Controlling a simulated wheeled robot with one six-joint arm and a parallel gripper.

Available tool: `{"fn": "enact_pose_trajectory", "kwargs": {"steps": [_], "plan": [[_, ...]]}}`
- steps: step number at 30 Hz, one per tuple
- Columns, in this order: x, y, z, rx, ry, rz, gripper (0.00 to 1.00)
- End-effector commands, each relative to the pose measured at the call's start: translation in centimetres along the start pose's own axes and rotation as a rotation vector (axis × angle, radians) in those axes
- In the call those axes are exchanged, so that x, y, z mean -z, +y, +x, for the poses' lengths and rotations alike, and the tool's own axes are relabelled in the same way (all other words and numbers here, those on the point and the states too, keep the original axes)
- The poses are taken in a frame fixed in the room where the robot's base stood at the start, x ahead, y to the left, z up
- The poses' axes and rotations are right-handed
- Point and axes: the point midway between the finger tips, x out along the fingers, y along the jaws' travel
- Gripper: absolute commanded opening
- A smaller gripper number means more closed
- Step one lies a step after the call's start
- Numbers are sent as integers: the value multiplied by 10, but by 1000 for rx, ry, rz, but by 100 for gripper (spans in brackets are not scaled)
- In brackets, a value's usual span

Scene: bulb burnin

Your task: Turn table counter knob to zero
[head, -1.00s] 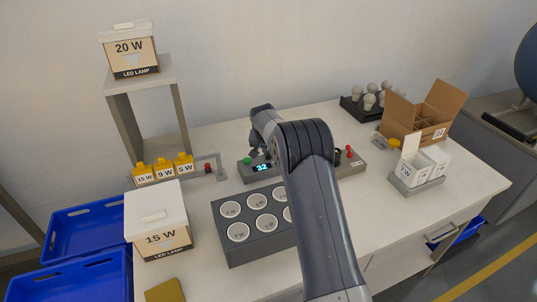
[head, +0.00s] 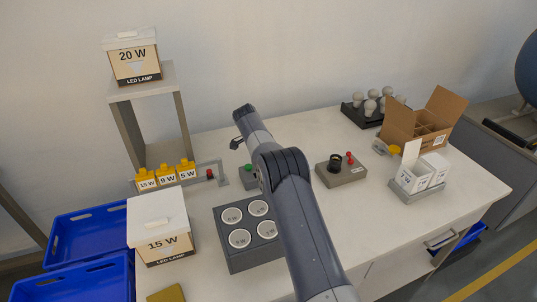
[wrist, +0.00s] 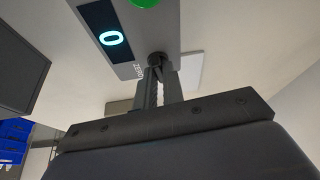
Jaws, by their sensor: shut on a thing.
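The table counter (wrist: 150,25) is a grey box with a lit display (wrist: 110,38) that reads 0 in the wrist view. A green button (wrist: 145,3) sits beside the display. A small dark knob (wrist: 157,58) is on its side, near a "ZERO" label. My gripper (wrist: 159,80) is shut on the knob, its two fingers on either side of it.
A dark holder with round white sockets (head: 231,258) stands in front of the counter. A grey box with a black socket and red lever (head: 343,176) is to the right. A 15 W carton (head: 162,250) and a low rail (head: 222,172) are to the left.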

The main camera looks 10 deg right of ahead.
Motion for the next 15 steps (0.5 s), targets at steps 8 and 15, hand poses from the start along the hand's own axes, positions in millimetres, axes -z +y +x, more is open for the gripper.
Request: {"fn": "enact_pose_trajectory", "kwargs": {"steps": [8, 15], "plan": [[0, -1, -1, -43, -2, 104, 0], [-1, -1, 0, -58, -2, 138, 0]]}}
